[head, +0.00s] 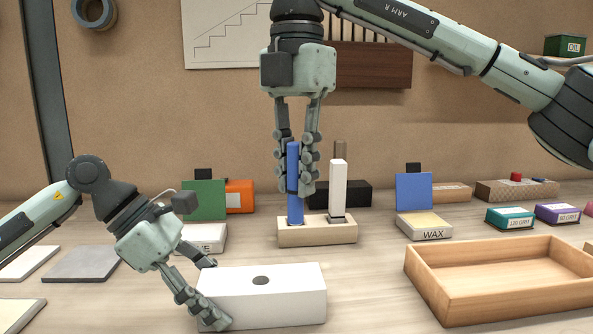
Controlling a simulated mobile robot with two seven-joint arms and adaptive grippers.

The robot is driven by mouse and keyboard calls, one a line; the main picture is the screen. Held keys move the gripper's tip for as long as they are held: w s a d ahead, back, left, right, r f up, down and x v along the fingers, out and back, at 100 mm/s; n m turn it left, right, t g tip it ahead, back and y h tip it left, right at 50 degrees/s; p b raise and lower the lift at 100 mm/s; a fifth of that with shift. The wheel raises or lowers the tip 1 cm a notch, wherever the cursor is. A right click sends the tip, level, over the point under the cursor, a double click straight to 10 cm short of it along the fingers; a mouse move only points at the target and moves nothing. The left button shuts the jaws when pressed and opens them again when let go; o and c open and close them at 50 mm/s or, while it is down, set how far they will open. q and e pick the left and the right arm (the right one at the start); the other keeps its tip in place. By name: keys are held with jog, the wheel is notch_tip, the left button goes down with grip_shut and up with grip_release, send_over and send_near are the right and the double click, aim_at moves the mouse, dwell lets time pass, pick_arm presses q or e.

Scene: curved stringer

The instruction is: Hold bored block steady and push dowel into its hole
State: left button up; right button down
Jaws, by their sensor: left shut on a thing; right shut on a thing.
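The bored block (275,303) is a white block lying on the bench at front centre, with one dark round hole (261,280) in its top. My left gripper (213,293) is shut on the block's left end, one finger at the front face and one behind. A blue dowel (294,160) stands upright in a small wooden stand (318,235) behind the block. My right gripper (294,189) points down from above and is shut on the blue dowel. The dowel's lower end is hidden in the stand. A white square peg (338,186) stands beside it.
A shallow wooden tray (445,301) lies at front right. A wax box (424,228) with a blue card (413,191) stands behind it. A white box (207,238) with a green card (204,200) is behind my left gripper. Flat slabs (80,264) lie at left.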

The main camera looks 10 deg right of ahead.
pick_arm(q)
jog(key=shift+c, duration=0.8)
pick_arm(e)
jog(key=a+n, duration=0.4)
jog(key=n, duration=0.2)
send_near(262, 296)
jog(key=shift+w+f, duration=0.3)
jog(key=shift+w, duration=0.6)
jog(key=shift+w+f, duration=0.25)
jog(key=shift+w, duration=0.65)
jog(key=shift+f, duration=2.8)
jog(key=c, duration=1.3)
grip_release()
jog(key=shift+c, duration=0.2)
